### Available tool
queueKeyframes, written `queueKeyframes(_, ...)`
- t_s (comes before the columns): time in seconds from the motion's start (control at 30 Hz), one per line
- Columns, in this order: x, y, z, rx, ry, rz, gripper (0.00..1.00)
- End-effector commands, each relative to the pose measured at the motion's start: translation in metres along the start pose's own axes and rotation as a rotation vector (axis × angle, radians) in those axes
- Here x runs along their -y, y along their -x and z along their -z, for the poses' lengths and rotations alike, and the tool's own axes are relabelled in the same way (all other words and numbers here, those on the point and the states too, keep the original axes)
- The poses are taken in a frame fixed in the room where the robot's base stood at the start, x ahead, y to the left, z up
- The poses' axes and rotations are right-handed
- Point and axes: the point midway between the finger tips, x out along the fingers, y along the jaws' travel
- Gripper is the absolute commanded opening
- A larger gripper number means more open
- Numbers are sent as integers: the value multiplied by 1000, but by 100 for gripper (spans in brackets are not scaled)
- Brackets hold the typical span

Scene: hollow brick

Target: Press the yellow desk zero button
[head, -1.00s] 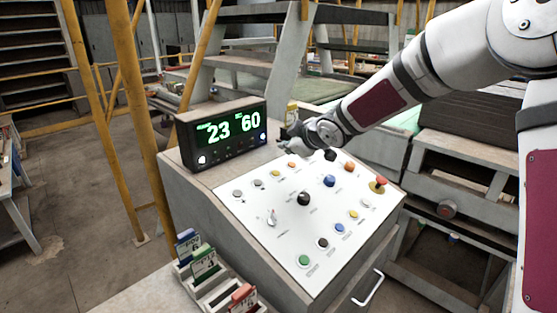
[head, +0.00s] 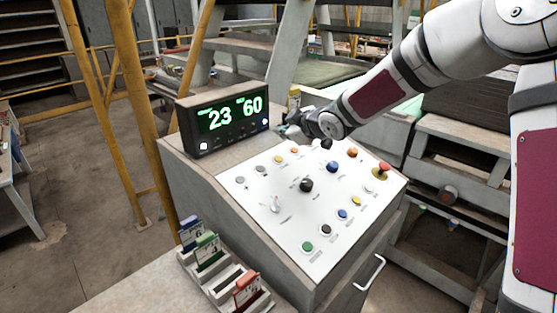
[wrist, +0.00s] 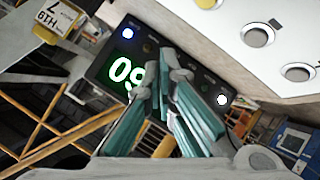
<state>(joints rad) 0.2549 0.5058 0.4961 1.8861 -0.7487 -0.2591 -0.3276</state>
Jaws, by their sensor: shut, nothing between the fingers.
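The sloped white control panel (head: 290,225) carries several round buttons. One yellow button (head: 278,159) is in its back row, between a grey and an orange button. Another yellow button (head: 356,201) is near the right side. The labels are too small to read, so I cannot tell which is desk zero. My gripper (head: 284,130) is shut and empty, above the back edge of the panel beside the display. In the wrist view, its teal fingers (wrist: 172,68) overlap the display, and a yellow button (wrist: 207,3) is cut by the top edge, apart from the fingers.
The black display (head: 225,120) reads 23 and 60 and stands close to my gripper. A red mushroom button (head: 384,167) and a black knob (head: 306,186) rise from the panel. A card rack (head: 225,283) stands at the front left.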

Motion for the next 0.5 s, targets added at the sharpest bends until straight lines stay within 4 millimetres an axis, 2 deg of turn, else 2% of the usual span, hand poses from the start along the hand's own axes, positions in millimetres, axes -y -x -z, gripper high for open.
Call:
queueKeyframes(0.03,3,-10,-6,1,0,1,0)
queueKeyframes(0.2,14,-25,-17,1,0,2,0)
queueKeyframes(0.5,29,-43,-30,0,0,0,0)
